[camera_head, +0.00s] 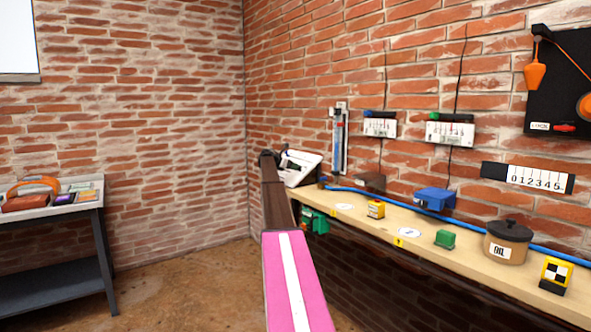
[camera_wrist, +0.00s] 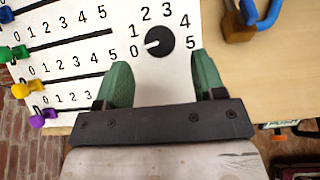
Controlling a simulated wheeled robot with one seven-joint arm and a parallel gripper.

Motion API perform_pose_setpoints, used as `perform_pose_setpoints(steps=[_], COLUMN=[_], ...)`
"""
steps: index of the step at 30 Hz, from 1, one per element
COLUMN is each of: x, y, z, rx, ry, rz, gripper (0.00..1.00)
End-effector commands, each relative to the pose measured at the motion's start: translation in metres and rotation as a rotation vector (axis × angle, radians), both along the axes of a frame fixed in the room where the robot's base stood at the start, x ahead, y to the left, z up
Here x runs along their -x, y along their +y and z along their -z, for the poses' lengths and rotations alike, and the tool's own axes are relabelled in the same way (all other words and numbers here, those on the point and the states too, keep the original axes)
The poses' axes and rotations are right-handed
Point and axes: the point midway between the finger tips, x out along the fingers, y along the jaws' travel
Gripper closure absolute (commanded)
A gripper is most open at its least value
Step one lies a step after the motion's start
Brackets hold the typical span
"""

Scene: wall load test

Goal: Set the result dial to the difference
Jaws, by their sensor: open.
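In the wrist view, the round black result dial (camera_wrist: 160,42) is on a white panel (camera_wrist: 75,12), ringed by the numbers 0 to 5. Its white pointer mark faces left, toward 0. My gripper (camera_wrist: 160,62) has two green fingers spread apart and empty. The dial lies between and just beyond the fingertips; I cannot tell how far off. Left of it are rows of 0 to 5 scales with green (camera_wrist: 12,53), yellow (camera_wrist: 26,88) and purple (camera_wrist: 42,118) knobs near the 0 ends. In the head view the slanted panel (camera_head: 304,164) is partly hidden by my arm.
Wall gauges with blue (camera_head: 380,127) and green (camera_head: 450,132) markers hang above the wooden bench (camera_head: 470,262). A 0 to 5 scale (camera_head: 530,179) is further right. A blue hose runs along the wall.

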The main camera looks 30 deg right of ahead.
Motion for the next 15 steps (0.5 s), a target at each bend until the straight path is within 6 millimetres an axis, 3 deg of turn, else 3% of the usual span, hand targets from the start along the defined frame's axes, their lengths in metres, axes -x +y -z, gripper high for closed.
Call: perform_pose_setpoints(steps=[6, 15], x=[-0.003, -0.003], y=[-0.029, -0.035], z=[0.012, 0.014], rx=[0.000, 0.000], ry=[-0.001, -0.001], rz=[-0.001, -0.001], gripper=[0.37, 0.37])
